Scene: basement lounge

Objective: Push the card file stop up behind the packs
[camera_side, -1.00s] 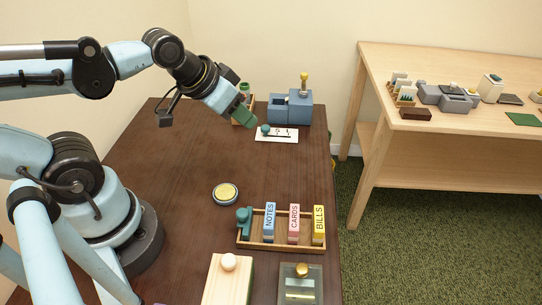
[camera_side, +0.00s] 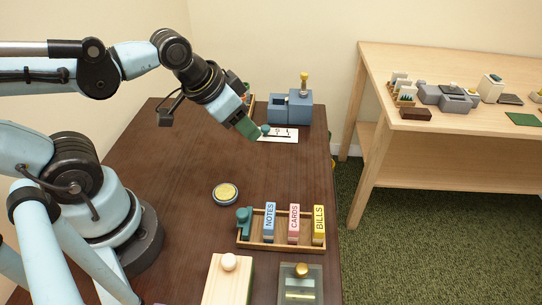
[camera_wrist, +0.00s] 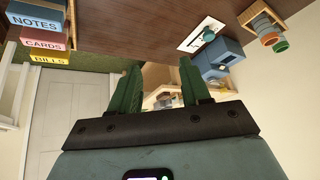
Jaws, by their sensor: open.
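The wooden card file tray (camera_side: 281,244) sits near the front right of the dark table in the side view. Its teal stop (camera_side: 244,222) stands at the left end. The packs stand upright to its right: blue NOTES (camera_side: 269,222), pink CARDS (camera_side: 294,224) and yellow BILLS (camera_side: 319,226). A gap shows between the stop and NOTES. My gripper (camera_side: 250,131) is open and empty, above the far part of the table, well away from the tray. In the wrist view my green fingers (camera_wrist: 158,88) are apart, and the NOTES pack (camera_wrist: 36,22) shows at upper left; the stop is not clearly seen there.
A white card with a teal knob (camera_side: 280,134) and a blue-grey block with a yellow-topped post (camera_side: 291,108) lie near my gripper. A round yellow-topped dish (camera_side: 226,193) is left of the tray. A white-knobbed box (camera_side: 229,282) and a glass-topped box (camera_side: 300,286) stand in front.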

